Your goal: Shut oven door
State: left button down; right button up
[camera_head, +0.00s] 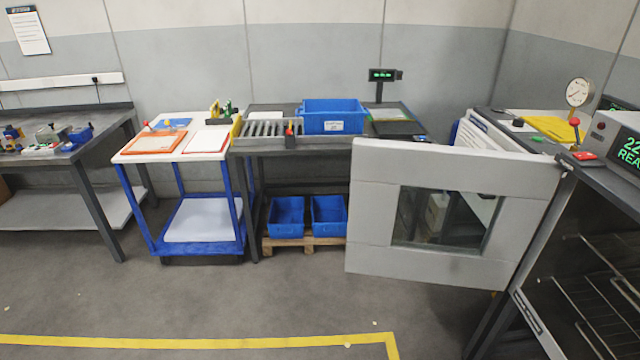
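The oven (584,212) stands at the right edge of the head view, cut off by the frame. Its grey door (370,222) is wide open, swung out to the left from a hinge at the oven's left front edge. The door has a dark window, through which some things behind it show. Wire racks (597,290) are visible inside the open oven. A green display (628,150) sits on top of the oven. Neither of my grippers is in view.
A workbench (95,120) is at the left. The floor in front is clear, with a yellow line (200,342).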

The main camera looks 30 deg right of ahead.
aim_at(525, 184)
jog(key=z, duration=0.4)
jog(key=i, duration=0.95)
jog(key=z, duration=0.7)
